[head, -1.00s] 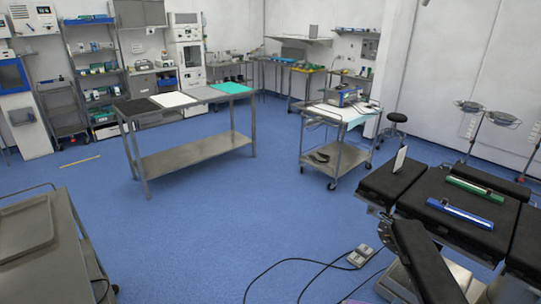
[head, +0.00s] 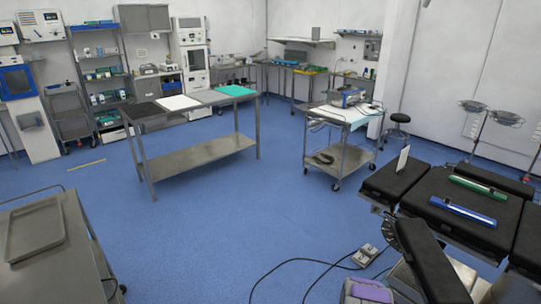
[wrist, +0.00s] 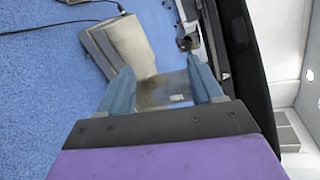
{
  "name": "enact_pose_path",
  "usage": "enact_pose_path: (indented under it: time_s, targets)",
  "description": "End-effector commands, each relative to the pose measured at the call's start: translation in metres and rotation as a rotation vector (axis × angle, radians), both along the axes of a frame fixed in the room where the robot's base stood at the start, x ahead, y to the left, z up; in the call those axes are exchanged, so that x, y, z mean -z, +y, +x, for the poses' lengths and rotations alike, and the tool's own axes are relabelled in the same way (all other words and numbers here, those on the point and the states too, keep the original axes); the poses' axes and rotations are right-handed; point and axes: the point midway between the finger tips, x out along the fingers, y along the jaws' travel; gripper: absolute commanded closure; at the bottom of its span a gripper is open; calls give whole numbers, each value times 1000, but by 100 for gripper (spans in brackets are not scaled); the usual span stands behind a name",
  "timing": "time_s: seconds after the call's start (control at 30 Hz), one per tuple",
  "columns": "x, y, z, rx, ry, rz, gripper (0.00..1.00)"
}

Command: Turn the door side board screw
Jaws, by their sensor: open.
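The operating table (head: 465,183) with black pads stands at the right of the head view. A narrow black side board (head: 428,262) sticks out from its near side, with a dark round joint (head: 389,228) at its inner end. Small metal fittings (wrist: 186,42) show beside the dark table edge in the wrist view. I cannot tell which part is the door side board screw. My gripper (wrist: 164,84) is open, with two blue fingers apart and nothing clearly held. Its purple body (head: 370,291) shows at the bottom of the head view, left of the side board.
A foot pedal (head: 365,256) with black cables lies on the blue floor near the table. A blue and a green instrument lie on the pads. A steel cart (head: 55,245) stands at left, a long steel table (head: 205,148) at centre. The middle floor is clear.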

Motion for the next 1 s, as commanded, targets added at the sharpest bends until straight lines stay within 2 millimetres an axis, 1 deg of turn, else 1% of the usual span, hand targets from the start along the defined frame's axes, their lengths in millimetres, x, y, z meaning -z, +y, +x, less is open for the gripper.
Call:
enact_pose_path:
  time_s: [0.03, 0.07, 0.1, 0.17, 0.2, 0.27, 0.4, 0.5, 0.67, 0.7, 0.77, 0.87, 1.0]
  targets:
    - [-11, 8, 10, -22, 26, 9, 35]
    - [-16, 14, 15, -40, 52, 18, 35]
    - [-26, 23, 23, -66, 81, 23, 35]
    - [-38, 37, 32, -109, 134, 35, 35]
    - [-48, 46, 38, -138, 165, 38, 35]
    - [-60, 62, 44, -188, 220, 44, 35]
    - [-93, 97, 54, -311, 336, 48, 35]
    - [-119, 122, 55, -407, 416, 38, 35]
    - [-159, 163, 45, -571, 542, 9, 35]
    - [-170, 172, 42, -613, 571, -1, 35]
    - [-186, 186, 34, -676, 615, -20, 35]
    - [-211, 209, 16, -785, 691, -54, 35]
    - [-246, 238, -14, -938, 789, -116, 35]
